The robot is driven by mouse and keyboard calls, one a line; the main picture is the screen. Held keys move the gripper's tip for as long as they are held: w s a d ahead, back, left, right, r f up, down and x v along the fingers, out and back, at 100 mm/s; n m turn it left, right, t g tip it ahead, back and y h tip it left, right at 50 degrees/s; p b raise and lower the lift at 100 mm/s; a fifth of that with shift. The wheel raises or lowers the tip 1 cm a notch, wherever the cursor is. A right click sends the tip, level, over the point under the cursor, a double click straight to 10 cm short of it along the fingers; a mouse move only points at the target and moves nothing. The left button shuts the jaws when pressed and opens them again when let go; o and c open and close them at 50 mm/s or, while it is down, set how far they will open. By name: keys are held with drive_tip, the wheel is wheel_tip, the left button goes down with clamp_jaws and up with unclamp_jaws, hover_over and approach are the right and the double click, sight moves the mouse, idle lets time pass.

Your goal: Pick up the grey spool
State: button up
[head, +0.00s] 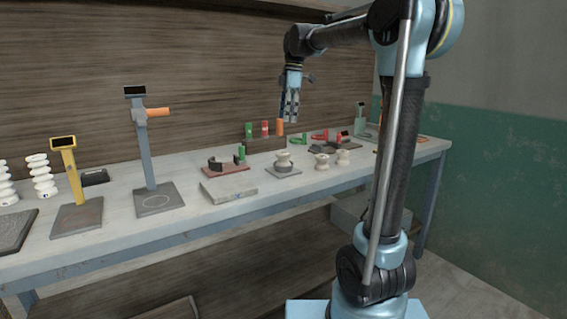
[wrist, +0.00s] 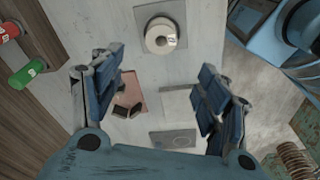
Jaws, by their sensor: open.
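A pale, greyish-cream spool (head: 284,158) stands upright on a dark grey square pad on the bench in the head view. In the wrist view the spool (wrist: 158,37) shows from above as a round ring with a small label, near the top of the picture. Its colour looks more cream than grey. My gripper (head: 289,118) hangs fingers-down above the bench, higher than the spool and apart from it. In the wrist view my gripper (wrist: 161,75) is open and empty, its fingers wide apart, with the spool beyond the fingertips.
A reddish plate with dark brackets (head: 226,170) and a pale slab (head: 228,190) lie to the left. A brown rack (head: 266,145) with coloured cylinders stands behind. Tall stands (head: 147,155) rise farther left.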

sight(283, 155)
drive_tip(key=f, duration=0.5)
drive_tip(key=a+f, duration=0.1)
drive_tip(key=f, duration=1)
drive_tip(key=shift+s+a, duration=0.2)
drive_tip(key=shift+a, duration=0.15)
drive_tip(key=shift+r, duration=0.1)
drive_tip(key=c, duration=1.2)
